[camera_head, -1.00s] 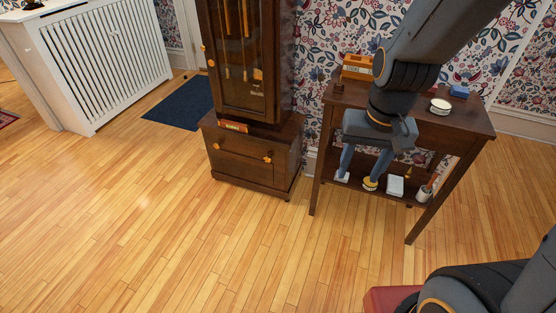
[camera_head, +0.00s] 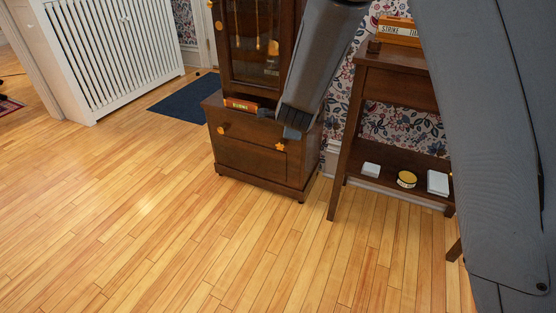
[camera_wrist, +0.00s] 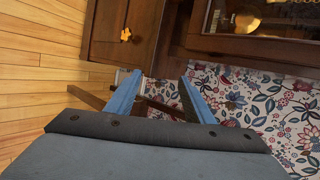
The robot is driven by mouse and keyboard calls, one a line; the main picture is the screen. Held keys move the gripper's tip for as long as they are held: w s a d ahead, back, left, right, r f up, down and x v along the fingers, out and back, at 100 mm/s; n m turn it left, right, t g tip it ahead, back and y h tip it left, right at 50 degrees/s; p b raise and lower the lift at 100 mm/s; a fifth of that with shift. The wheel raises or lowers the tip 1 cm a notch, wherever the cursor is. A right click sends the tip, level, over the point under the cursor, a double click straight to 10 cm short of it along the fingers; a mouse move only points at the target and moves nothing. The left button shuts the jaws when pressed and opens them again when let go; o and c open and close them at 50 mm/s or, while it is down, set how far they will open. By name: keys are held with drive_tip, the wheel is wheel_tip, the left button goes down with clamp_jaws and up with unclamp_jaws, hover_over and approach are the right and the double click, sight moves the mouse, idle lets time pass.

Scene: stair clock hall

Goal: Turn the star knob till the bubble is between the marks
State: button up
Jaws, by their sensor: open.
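The star knob (camera_head: 279,146) is a small orange star on the right of the clock case's base (camera_head: 245,160). It also shows in the wrist view (camera_wrist: 125,34), beyond and left of the fingertips. My gripper (camera_head: 292,132) is near the knob in the head view. In the wrist view my gripper (camera_wrist: 160,76) has its two blue fingers apart, with nothing between them. A small red lettered block (camera_head: 241,105) sits on the base's ledge. I cannot make out a bubble or marks.
A second orange knob (camera_head: 221,130) is on the base's left. The side table (camera_head: 398,84) stands at right, with a matchbox (camera_head: 399,30) on top and small items on its shelf. A white radiator cover (camera_head: 110,50) and blue mat (camera_head: 187,100) are left. The floor in front is clear.

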drive_tip(key=w+a+f+m+t+h+b, duration=0.1)
drive_tip(key=w+a+f+m+t+b, duration=0.15)
drive_tip(key=w+f+m+b, duration=0.35)
drive_tip(key=w+a+f+m+t+h+b, duration=0.1)
drive_tip(key=a+f+m+h+b, duration=0.1)
drive_tip(key=a+f+b, duration=0.45)
drive_tip(key=m+t+h+b, duration=0.2)
drive_tip(key=m+h+b, duration=0.1)
drive_tip(key=m+b, duration=0.45)
approach(279, 146)
drive_tip(key=w, duration=0.1)
drive_tip(key=shift+m, duration=0.25)
drive_tip(key=b+x, duration=0.3)
drive_tip(key=x, duration=0.4)
drive_tip(key=shift+w+d+f, duration=0.1)
drive_tip(key=shift+w+d, duration=0.2)
drive_tip(key=shift+d, duration=0.05)
drive_tip(key=c, duration=1)
